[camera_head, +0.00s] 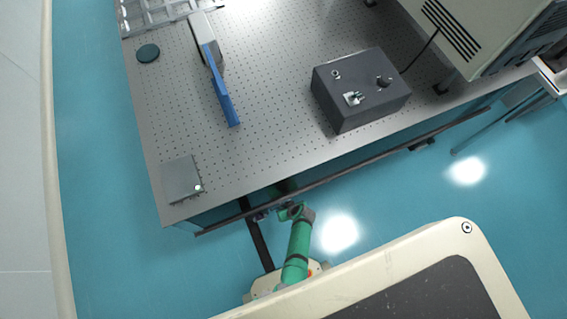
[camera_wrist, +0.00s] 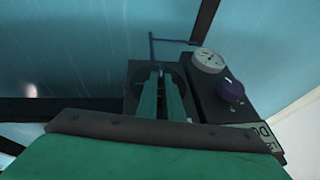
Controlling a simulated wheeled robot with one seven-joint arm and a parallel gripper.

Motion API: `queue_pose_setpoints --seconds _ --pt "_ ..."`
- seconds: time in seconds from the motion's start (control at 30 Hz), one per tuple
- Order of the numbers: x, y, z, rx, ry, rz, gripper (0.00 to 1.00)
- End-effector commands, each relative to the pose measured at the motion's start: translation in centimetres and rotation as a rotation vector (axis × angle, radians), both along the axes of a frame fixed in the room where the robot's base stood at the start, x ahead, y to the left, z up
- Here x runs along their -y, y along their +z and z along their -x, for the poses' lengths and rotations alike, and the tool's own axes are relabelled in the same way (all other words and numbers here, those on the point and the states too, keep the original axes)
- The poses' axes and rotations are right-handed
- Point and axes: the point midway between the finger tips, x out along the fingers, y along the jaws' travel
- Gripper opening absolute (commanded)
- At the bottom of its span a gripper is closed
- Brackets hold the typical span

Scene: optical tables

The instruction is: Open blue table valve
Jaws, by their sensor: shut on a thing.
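In the wrist view my gripper (camera_wrist: 160,75) has its two green fingers close together at a dark valve body under the table edge. A thin blue valve handle (camera_wrist: 152,48) stands just beyond the fingertips, with a bar running right. The fingers hide most of what lies between them, so I cannot tell which part of the valve they grip. A purple-blue knob (camera_wrist: 230,91) and a white round gauge (camera_wrist: 208,60) sit to the right, apart from the fingers. In the head view my gripper (camera_head: 287,211) is at the table's front edge, beside small purple parts (camera_head: 261,216).
The perforated optical table (camera_head: 270,130) has a front rail (camera_head: 340,172) close above my gripper. On it are a dark control box (camera_head: 360,90), a blue-handled device (camera_head: 220,95) and a grey box (camera_head: 182,180). Open teal floor (camera_head: 110,250) lies to the left.

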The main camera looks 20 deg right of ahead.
Motion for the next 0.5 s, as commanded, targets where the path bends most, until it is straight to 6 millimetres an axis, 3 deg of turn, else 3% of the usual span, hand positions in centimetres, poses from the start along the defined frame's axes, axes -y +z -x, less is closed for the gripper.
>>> queue_pose_setpoints --seconds 0.5 --pt "0.95 -0.21 -0.17 -0.008 -0.002 -0.276 0.0"
